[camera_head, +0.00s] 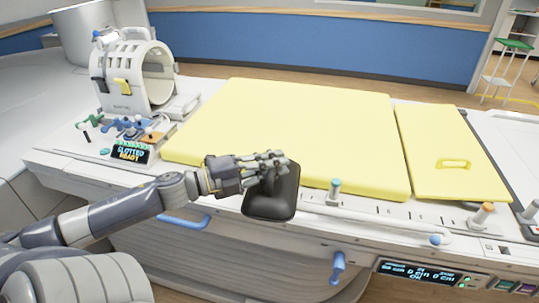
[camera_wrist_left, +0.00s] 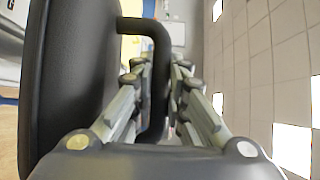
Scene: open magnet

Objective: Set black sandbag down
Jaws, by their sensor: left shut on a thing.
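The black sandbag (camera_head: 273,198) is held in front of the near edge of the yellow-padded table in the head view. My left gripper (camera_head: 268,165) is at its top and is shut on it. In the left wrist view the sandbag's dark body (camera_wrist_left: 75,75) fills the left side. Its curved black handle (camera_wrist_left: 157,75) runs between the fingers of my left gripper (camera_wrist_left: 158,85). Whether the sandbag touches the table edge I cannot tell. My right gripper is not in view.

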